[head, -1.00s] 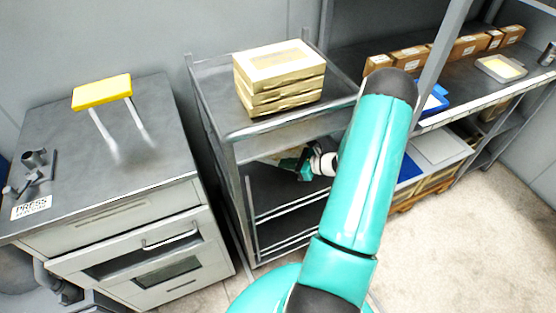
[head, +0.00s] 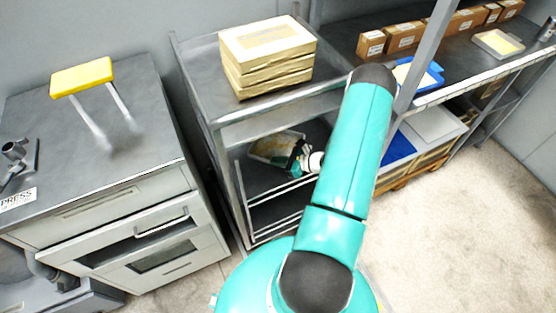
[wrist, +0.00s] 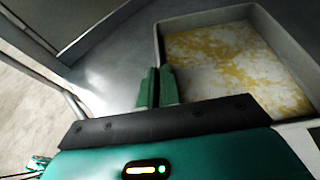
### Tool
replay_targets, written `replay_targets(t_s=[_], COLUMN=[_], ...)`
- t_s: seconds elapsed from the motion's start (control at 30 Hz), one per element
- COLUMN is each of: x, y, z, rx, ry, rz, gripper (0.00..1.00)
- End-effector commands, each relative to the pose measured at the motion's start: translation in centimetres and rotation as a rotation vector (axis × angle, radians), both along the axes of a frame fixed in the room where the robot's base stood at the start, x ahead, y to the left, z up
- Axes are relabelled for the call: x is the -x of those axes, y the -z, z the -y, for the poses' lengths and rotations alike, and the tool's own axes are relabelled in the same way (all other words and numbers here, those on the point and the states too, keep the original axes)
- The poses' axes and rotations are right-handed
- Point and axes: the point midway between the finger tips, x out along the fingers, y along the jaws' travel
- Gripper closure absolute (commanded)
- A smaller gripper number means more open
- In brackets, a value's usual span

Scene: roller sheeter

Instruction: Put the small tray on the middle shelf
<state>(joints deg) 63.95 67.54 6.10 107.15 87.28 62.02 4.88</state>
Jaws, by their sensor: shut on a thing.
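The small tray is pale, with a yellow and white mottled floor. In the head view the tray (head: 268,148) is inside the wheeled rack (head: 232,128), below its top shelf and over the middle shelf (head: 262,182). My gripper (head: 299,158) is at the tray's right side, shut on its edge. In the wrist view the tray (wrist: 225,60) fills the upper right, and my gripper (wrist: 157,88) has its green fingers closed together at the tray's near left corner. I cannot tell whether the tray touches the shelf.
Cream boxes (head: 268,50) are stacked on the rack's top shelf. A grey cabinet (head: 100,150) with a yellow-topped press (head: 82,77) stands left. Shelving on the right holds brown cartons (head: 405,36) and a blue tray (head: 418,75). The floor (head: 450,205) at lower right is clear.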

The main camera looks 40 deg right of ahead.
Motion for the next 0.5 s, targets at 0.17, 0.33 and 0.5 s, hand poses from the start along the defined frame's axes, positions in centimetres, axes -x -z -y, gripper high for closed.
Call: replay_targets(t_s=[0.17,0.33,0.5], x=[-0.02,-0.07,0.10], y=[0.02,0.01,-0.36], z=[-0.02,0.01,0.19], rx=[0.000,0.000,0.000], ry=[0.000,0.000,0.000], rz=[0.000,0.000,-0.001], gripper=[0.73,0.73,0.73])
